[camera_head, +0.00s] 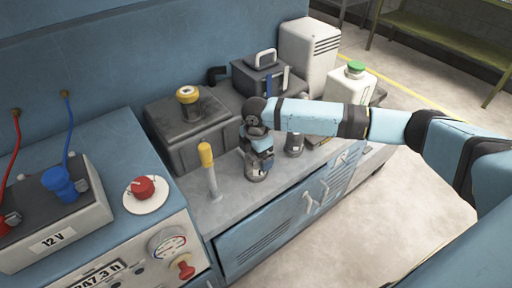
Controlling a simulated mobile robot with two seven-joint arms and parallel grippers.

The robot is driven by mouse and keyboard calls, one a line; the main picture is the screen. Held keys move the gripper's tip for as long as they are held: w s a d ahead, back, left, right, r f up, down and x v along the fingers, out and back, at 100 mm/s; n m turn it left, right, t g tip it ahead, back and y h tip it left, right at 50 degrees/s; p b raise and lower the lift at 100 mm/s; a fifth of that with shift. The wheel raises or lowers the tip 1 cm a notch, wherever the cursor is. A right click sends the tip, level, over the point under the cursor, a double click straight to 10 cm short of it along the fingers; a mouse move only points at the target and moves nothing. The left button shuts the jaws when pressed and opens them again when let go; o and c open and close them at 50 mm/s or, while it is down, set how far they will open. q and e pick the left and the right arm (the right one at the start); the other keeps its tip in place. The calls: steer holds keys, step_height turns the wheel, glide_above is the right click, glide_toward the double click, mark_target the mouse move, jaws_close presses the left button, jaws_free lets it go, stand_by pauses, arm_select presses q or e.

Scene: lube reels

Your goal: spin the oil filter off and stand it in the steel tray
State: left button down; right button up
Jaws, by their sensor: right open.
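My right arm comes in from the right, and its gripper (258,172) points down at the grey bench top beside the dark engine block. The gripper is open; its fingers are small and dark, and I cannot tell whether anything stands between them. A short dark cylinder (295,143), possibly the oil filter, stands just right of the gripper, partly hidden by my forearm. I cannot make out the steel tray for certain; my forearm covers part of the bench there. My left gripper is out of view.
A yellow-handled lever (207,165) stands close left of the gripper. Behind are a block with a yellow cap (187,94), a dark box with a handle (262,76) and a white jug with a green cap (355,68). A 12 V battery (50,225) sits at left.

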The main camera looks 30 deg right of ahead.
steer(key=shift+f, duration=0.15)
steer(key=shift+c, duration=0.5)
steer(key=c, duration=1)
steer(key=shift+n+p, duration=0.4)
steer(key=shift+p, duration=0.05)
steer(key=shift+c, duration=0.2)
steer(key=shift+r+n+p, duration=0.2)
steer(key=shift+n+p, duration=0.65)
steer(key=shift+n, duration=0.35)
steer(key=shift+f+n+p, duration=0.2)
steer(key=shift+n+p, duration=0.1)
steer(key=shift+n, duration=0.6)
